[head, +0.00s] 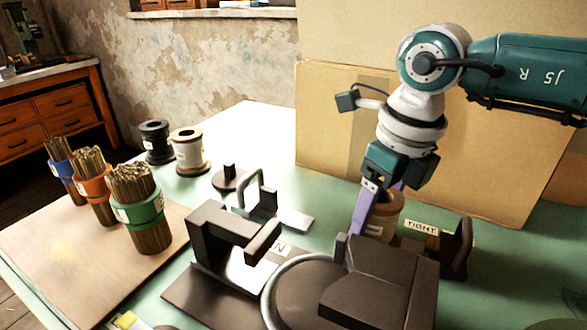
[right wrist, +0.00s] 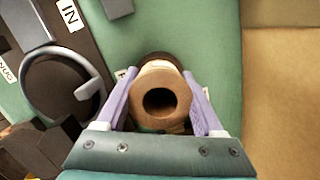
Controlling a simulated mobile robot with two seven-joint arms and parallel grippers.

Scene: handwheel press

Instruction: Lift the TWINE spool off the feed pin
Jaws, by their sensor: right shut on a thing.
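A tan-brown spool (head: 386,206) stands at the right of the table, partly hidden by my gripper. In the right wrist view I look down on its round flange (right wrist: 160,76) and dark centre hole. Its label is not readable, and I cannot see a pin in the hole or whether its base is raised. My right gripper (head: 370,216) comes down from above, and its purple fingers are shut on the spool, one on each side, also in the right wrist view (right wrist: 162,108). My left gripper is out of view.
The dark press (head: 378,285) with its wheel rim stands close in front of the spool. A TIGHT sign (head: 422,227) and dark bracket (head: 457,248) are just right. Black (head: 155,142) and white (head: 189,150) spools stand back left, beside a small pin stand (head: 229,179). Bundled sticks (head: 137,208) stand left.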

